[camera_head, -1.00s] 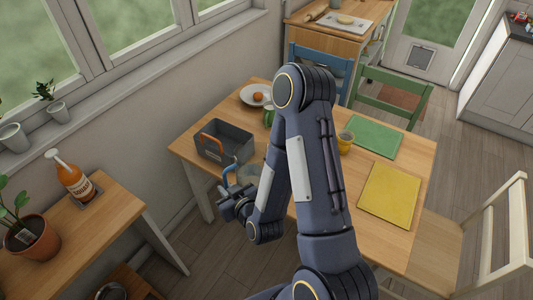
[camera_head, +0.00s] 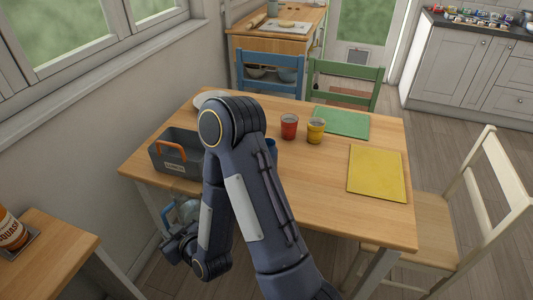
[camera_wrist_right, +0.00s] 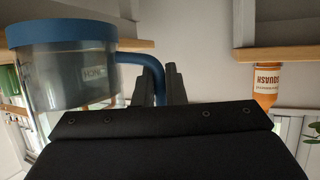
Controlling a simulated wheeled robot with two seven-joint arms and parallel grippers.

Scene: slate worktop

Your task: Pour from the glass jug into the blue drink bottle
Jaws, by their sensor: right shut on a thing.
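The glass jug (camera_wrist_right: 70,95), clear with a broad blue band and a blue handle, fills the left of the right wrist view. In the head view the jug (camera_head: 188,208) is small and partly hidden by my right arm, beside the table's near left edge. My right gripper (camera_wrist_right: 161,84) is shut on the jug's blue handle; it also shows in the head view (camera_head: 172,238). A blue object (camera_head: 271,148) peeks out from behind my right arm on the table. Too little shows to tell whether it is the blue drink bottle. My left gripper is out of view.
On the wooden table (camera_head: 310,205) are a grey caddy (camera_head: 165,161), a red cup (camera_head: 289,126), a yellow cup (camera_head: 316,131), a green mat (camera_head: 341,122) and a yellow mat (camera_head: 376,172). A squash bottle (camera_head: 10,231) stands at far left. A pale chair (camera_head: 450,215) is at right.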

